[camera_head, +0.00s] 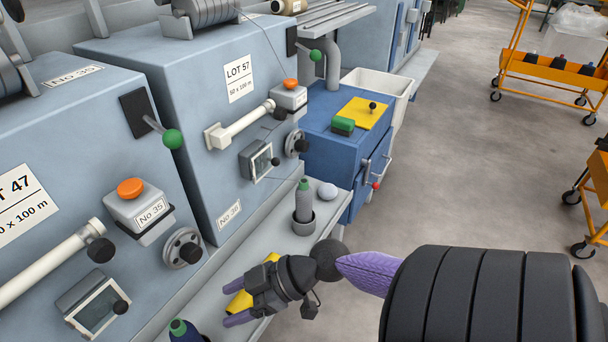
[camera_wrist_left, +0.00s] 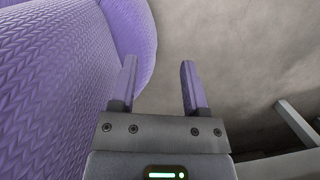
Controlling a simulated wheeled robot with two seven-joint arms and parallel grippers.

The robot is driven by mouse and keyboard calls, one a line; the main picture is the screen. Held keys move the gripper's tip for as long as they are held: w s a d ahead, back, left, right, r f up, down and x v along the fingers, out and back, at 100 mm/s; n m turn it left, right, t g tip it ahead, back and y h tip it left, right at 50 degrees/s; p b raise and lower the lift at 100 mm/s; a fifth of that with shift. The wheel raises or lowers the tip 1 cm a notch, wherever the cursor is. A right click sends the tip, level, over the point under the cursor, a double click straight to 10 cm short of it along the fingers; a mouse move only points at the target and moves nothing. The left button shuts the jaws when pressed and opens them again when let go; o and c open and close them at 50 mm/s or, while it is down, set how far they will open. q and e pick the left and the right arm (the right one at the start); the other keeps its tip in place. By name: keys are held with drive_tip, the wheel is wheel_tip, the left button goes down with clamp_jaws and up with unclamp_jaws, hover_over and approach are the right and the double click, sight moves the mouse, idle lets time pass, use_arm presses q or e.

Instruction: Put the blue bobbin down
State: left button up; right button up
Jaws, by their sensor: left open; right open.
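A dark blue bobbin with a green top (camera_head: 184,331) stands on the grey ledge at the bottom of the head view, its lower part cut off by the frame edge. My right gripper (camera_head: 232,303) is just to its right over the ledge, with its two purple fingers apart and nothing visible between them. The fingers appear clear of the bobbin. My left gripper (camera_wrist_left: 160,85) shows only in the left wrist view, open and empty above the grey floor.
A yellow cloth or pad (camera_head: 241,300) lies on the ledge, partly behind my right gripper. Grey machines (camera_head: 190,80) border the ledge on the left.

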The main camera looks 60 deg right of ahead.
drive_tip(key=s+d+f+m+g+h, duration=0.35)
drive_tip(key=s+f, duration=0.45)
drive_tip(key=f, duration=0.5)
drive_tip(key=s+d+f+m+g+h, duration=0.2)
drive_tip(key=s+d+f+m+h, duration=0.15)
drive_tip(key=s+f, duration=0.65)
drive_tip(key=s+a+f+n+g+h, duration=0.1)
drive_tip(key=s+a+f+g+h, duration=0.2)
drive_tip(key=s, duration=0.7)
drive_tip(key=s+a+f+g, duration=0.25)
drive_tip(key=s+f, duration=0.25)
drive_tip(key=s, duration=0.6)
use_arm(q)
drive_tip(key=w+r+t+p, duration=0.1)
drive_tip(key=w+r+p, duration=0.2)
drive_tip(key=r+p, duration=1)
drive_tip(key=shift+d+r+p, duration=0.15)
drive_tip(key=shift+r+p, duration=0.05)
drive_tip(key=shift+p, duration=0.3)
use_arm(e)
drive_tip(key=w+r+t, duration=0.1)
drive_tip(key=w+r, duration=0.3)
drive_tip(key=r, duration=0.9)
drive_tip(key=shift+d, duration=0.3)
use_arm(q)
drive_tip(key=shift+w, duration=0.3)
use_arm(e)
drive_tip(key=shift+w, duration=0.1)
drive_tip(key=shift+w, duration=0.15)
